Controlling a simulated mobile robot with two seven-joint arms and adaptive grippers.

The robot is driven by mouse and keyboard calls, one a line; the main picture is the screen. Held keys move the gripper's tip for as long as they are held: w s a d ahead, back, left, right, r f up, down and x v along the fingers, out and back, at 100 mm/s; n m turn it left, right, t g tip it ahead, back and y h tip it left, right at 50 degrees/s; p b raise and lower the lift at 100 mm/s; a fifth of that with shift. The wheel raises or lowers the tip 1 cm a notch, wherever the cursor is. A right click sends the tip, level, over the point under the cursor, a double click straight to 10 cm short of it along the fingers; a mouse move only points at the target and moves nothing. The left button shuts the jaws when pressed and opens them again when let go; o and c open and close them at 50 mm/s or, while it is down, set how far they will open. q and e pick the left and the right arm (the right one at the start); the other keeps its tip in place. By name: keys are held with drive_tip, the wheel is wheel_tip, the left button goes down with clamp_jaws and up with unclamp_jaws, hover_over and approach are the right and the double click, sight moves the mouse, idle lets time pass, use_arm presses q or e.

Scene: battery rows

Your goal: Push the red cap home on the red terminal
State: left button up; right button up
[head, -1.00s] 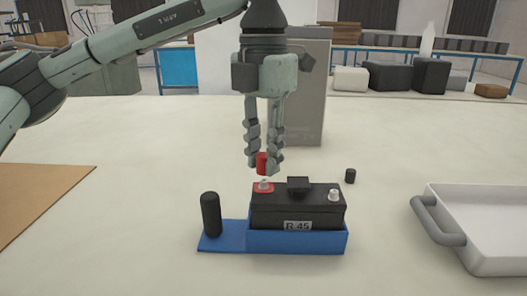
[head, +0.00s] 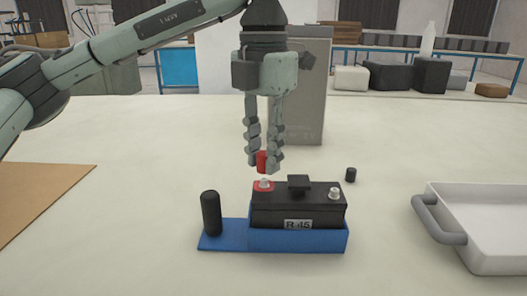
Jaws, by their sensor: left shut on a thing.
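My left gripper (head: 264,164) is shut on the red cap (head: 261,161) and holds it upright just above the red terminal. The red terminal (head: 264,184) is a pale post on a red base at the left of the battery's top. A small gap seems to show between cap and post. The black battery (head: 275,206), labelled R 45, sits in a blue tray (head: 300,242). My right gripper does not show.
A black upright cylinder (head: 211,213) stands on the blue tray's left part. A small black cap (head: 351,175) lies on the table behind the battery's right end, near the bare right terminal (head: 334,193). A white tray (head: 485,262) is at right and a brown board (head: 40,195) at left.

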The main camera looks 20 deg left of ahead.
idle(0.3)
use_arm(q)
drive_tip(key=shift+f+b, duration=1.2)
drive_tip(key=shift+f, duration=0.3)
idle(1.3)
drive_tip(key=o, duration=0.8)
drive_tip(key=o, duration=0.5)
drive_tip(key=shift+r, duration=0.15)
drive_tip(key=shift+r+p, duration=2.45)
drive_tip(key=shift+r, duration=0.95)
